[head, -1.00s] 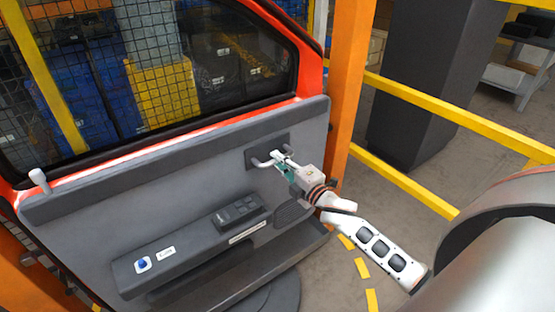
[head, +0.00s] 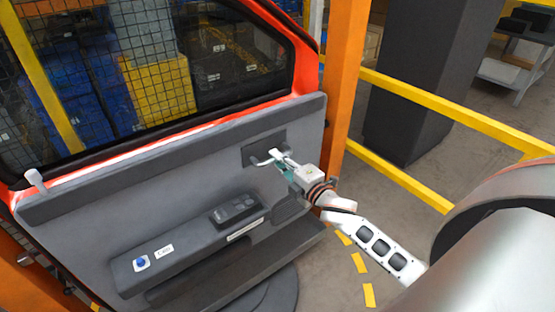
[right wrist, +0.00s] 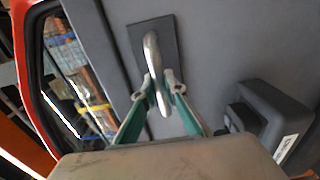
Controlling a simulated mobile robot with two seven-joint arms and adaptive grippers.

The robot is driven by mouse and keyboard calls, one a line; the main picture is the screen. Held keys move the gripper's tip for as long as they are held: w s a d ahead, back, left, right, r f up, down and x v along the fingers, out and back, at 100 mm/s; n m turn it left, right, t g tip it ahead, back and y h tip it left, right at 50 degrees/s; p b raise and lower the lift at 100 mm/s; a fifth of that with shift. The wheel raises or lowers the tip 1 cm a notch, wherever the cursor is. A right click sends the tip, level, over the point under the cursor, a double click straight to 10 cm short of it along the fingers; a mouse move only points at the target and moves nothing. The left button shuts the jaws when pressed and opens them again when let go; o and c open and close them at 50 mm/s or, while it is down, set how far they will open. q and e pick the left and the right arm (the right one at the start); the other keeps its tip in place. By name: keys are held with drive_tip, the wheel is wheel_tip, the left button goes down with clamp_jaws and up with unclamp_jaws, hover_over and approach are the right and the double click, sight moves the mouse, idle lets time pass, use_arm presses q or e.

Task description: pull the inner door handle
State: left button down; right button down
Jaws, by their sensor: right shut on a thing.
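The inner door handle (head: 262,160) is a pale metal lever on a dark plate near the upper right of the grey door panel (head: 190,195). My right gripper (head: 282,161) reaches it from the lower right and is shut on it. In the right wrist view the handle (right wrist: 152,68) runs down between the two green fingers of my right gripper (right wrist: 159,84), with a fingertip on each side. The fingers hide part of the handle in the head view. My left gripper is out of view.
The door has an orange-red frame and a window (head: 150,75). An armrest with a black switch block (head: 236,209) and a blue button (head: 141,261) juts out below the handle. An orange post (head: 345,80) and yellow rails (head: 440,110) stand right of the door.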

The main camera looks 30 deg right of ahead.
drive_tip(key=shift+w+a+f, duration=0.15)
drive_tip(key=shift+w, duration=0.35)
idle(0.3)
drive_tip(key=c, duration=0.6)
unclamp_jaws()
drive_tip(key=shift+o, duration=0.6)
drive_tip(key=s+p, duration=0.2)
drive_tip(key=s, duration=0.7)
drive_tip(key=shift+d, duration=0.45)
